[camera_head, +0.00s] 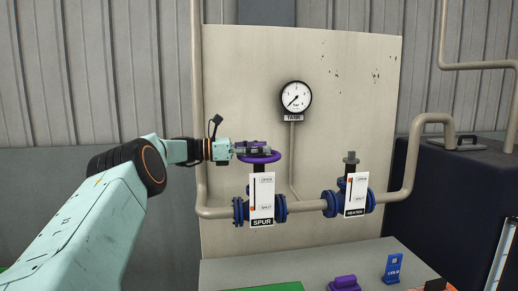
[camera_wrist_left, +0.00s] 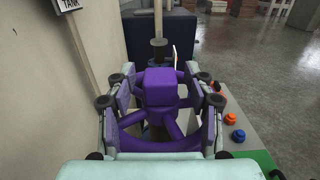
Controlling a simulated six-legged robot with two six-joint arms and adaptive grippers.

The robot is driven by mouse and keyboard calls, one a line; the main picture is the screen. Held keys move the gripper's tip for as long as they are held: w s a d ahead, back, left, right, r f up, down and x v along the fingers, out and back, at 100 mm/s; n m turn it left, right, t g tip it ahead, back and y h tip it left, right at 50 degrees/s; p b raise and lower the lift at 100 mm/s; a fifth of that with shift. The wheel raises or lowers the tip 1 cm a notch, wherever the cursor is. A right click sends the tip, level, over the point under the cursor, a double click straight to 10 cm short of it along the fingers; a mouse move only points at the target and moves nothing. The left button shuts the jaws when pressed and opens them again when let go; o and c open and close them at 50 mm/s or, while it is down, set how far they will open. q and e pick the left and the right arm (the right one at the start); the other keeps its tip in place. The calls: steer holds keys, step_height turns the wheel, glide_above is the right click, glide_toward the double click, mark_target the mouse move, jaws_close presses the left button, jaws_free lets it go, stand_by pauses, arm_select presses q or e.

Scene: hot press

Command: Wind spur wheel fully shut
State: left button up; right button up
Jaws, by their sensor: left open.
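The purple spur wheel (camera_head: 264,158) sits on top of the blue spur valve (camera_head: 280,208), below the tank gauge. A white card (camera_head: 262,198) marked SPUR hangs in front of the valve; a small red mark shows low on its scale, near SHUT. My left gripper (camera_head: 254,148) is at the wheel, with its arm coming from the left. In the left wrist view, its fingers (camera_wrist_left: 161,100) are spread on either side of the wheel's purple central block (camera_wrist_left: 161,86). Whether they touch it I cannot tell. My right gripper is not in view.
To the right, the heater valve (camera_head: 330,203) has a bare stem and its own card (camera_head: 356,194). Beige pipe (camera_head: 307,207) joins the valves. A beige panel (camera_head: 240,80) stands close behind. Below are a grey bench (camera_head: 230,273), a purple object (camera_head: 344,284) and a blue COLD tag (camera_head: 393,268).

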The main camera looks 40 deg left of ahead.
arm_select(q)
steer(key=shift+a, duration=0.1)
steer(key=v, duration=1.2)
stand_by(0.4)
